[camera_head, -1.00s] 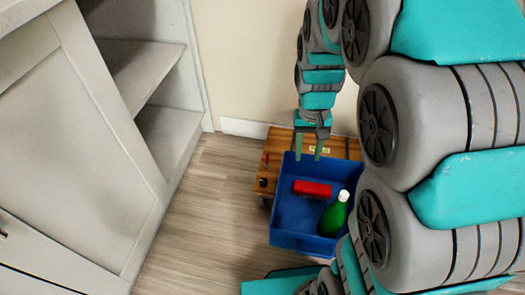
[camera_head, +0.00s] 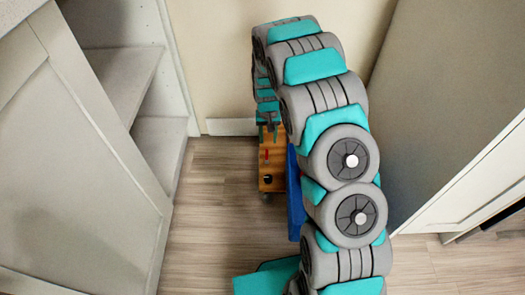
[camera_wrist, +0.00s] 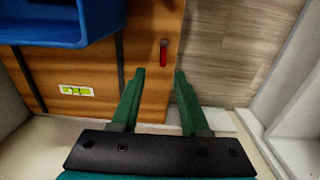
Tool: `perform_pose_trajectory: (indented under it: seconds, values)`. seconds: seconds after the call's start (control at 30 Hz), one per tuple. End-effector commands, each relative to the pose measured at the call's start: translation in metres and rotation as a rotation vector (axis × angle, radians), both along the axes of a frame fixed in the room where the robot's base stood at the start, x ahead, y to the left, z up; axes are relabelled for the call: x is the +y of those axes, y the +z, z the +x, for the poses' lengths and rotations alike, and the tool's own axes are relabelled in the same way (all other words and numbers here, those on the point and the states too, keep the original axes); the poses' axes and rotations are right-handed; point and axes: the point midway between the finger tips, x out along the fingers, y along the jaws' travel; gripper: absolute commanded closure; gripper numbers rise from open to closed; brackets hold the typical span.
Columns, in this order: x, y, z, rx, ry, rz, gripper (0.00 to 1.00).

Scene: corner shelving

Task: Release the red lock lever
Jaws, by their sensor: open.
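The red lock lever (camera_wrist: 164,52) shows in the wrist view as a small upright red piece on the wooden platform (camera_wrist: 148,22). In the head view the lever (camera_head: 267,154) is a tiny red mark on the platform's left part. My gripper (camera_wrist: 159,76) is open and empty, its two green fingers apart. In the wrist view the lever appears beyond the fingertips, roughly in line with the gap between them. The gap in height between fingertips and lever is hard to tell. In the head view my gripper (camera_head: 267,130) is above the platform, partly hidden by my arm.
A blue bin (camera_head: 295,195) sits on the platform, mostly hidden by my arm; it also shows in the wrist view (camera_wrist: 60,22). A black strap and a yellow-green label (camera_wrist: 76,90) are nearby. Open shelving (camera_head: 135,85) stands left. Bare floor (camera_head: 215,220) lies between.

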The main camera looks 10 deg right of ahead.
Motion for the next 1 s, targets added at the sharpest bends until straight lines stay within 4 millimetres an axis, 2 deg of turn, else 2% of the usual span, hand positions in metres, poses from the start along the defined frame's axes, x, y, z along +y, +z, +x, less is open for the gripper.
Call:
perform_pose_trajectory:
  seconds: [0.03,0.37,0.8,1.0]
  values:
    - [0.001,-0.007,0.003,0.000,-0.001,0.002,0.55]
    - [0.002,-0.027,0.006,-0.002,-0.002,0.004,0.55]
    - [0.001,-0.086,0.005,-0.001,-0.003,0.004,0.55]
    - [0.001,-0.090,0.005,-0.004,-0.003,0.003,0.55]
